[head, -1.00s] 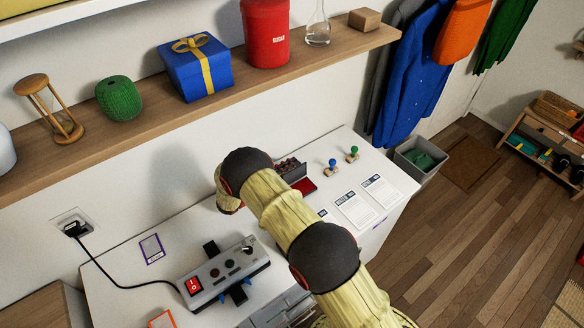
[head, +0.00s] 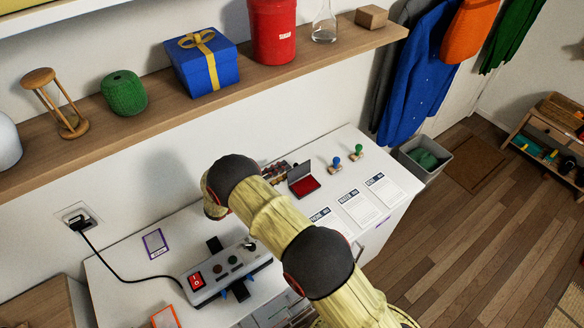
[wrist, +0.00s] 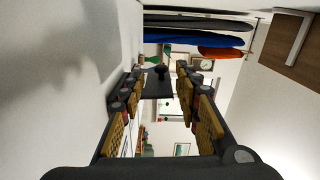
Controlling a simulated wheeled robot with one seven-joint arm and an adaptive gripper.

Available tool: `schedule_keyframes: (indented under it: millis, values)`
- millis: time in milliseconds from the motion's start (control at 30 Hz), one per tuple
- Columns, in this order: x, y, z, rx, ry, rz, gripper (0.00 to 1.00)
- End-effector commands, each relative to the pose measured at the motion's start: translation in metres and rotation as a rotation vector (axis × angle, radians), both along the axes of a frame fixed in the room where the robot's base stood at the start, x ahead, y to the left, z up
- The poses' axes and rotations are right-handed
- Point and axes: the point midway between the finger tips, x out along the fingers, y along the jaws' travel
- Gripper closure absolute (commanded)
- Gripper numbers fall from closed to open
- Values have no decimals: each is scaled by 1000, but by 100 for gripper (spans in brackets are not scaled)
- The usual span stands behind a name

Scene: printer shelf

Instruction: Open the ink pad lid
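The ink pad (head: 306,185) lies on the white cabinet top in the head view, with its red pad face showing. Its dark lid (head: 299,171) stands raised at the back edge of the pad. My gripper is mostly hidden behind my arm in the head view, to the left of the ink pad. In the wrist view my gripper (wrist: 160,82) has its two fingers apart. A dark flat plate (wrist: 157,88), seemingly the raised lid, shows between the fingertips. I cannot tell whether either finger touches it.
A blue-handled stamp (head: 336,162) and a green-handled stamp (head: 357,151) stand right of the pad. Paper forms (head: 357,208) lie in front. A switch box (head: 228,270) sits at the left front. A loaded wooden shelf (head: 150,118) overhangs the back.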

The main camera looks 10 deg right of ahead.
Motion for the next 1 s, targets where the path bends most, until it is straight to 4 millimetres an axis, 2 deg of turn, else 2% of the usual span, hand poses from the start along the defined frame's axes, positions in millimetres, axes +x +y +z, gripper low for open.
schedule_keyframes:
  millis: [100,333,500,1000]
  values:
    - [-9,23,-1,-1,1,3,68]
    - [-21,50,-1,1,0,0,68]
    - [-23,56,-1,0,0,0,68]
    - [-23,56,0,1,0,0,68]
